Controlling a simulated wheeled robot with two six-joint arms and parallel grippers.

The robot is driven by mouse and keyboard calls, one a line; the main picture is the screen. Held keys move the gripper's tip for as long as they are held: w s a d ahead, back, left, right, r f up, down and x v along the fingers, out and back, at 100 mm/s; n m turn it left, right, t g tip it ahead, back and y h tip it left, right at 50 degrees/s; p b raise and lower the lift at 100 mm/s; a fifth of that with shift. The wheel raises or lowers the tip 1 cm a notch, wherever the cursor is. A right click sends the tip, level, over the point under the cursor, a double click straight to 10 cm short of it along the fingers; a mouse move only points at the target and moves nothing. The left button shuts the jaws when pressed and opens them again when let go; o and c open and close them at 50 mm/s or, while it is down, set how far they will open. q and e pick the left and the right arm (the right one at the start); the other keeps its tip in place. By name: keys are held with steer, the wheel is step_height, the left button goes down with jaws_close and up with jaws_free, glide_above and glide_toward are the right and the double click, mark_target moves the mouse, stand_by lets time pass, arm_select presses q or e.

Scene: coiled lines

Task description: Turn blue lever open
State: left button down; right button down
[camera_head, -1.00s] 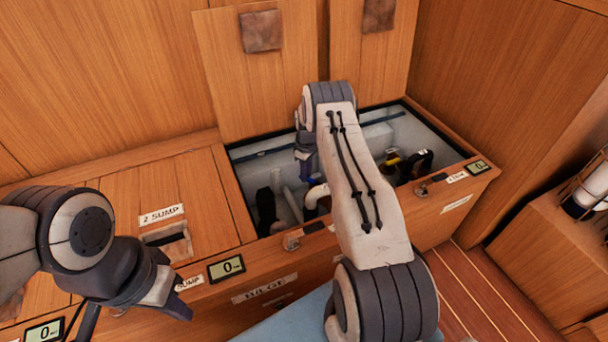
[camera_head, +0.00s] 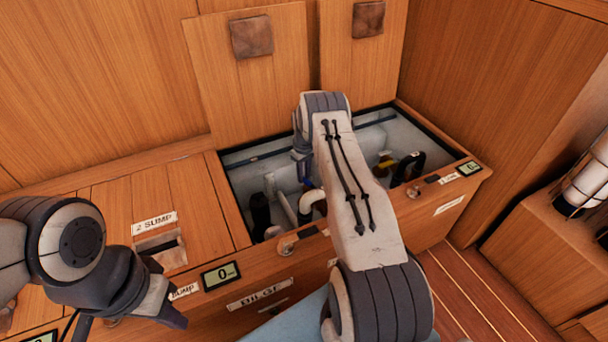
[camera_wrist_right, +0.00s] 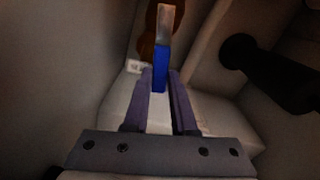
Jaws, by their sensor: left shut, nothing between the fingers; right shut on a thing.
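The blue lever (camera_wrist_right: 161,66) shows in the right wrist view, upright in the picture, with a pale metallic upper part above its blue part. My right gripper (camera_wrist_right: 160,88) is shut on the blue lever, with one finger on each side of its lower end. My left gripper (camera_head: 178,318) is shut and empty, low over the front edge of the wooden bench at the left.
A dark rounded part (camera_wrist_right: 262,70) is right of the lever.

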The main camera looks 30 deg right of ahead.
steer(key=shift+d, duration=0.1)
steer(key=c, duration=0.7)
jaws_free()
steer(key=shift+r, duration=0.1)
step_height(320, 180, up, 10)
steer(key=p, duration=0.5)
steer(key=shift+r, duration=0.15)
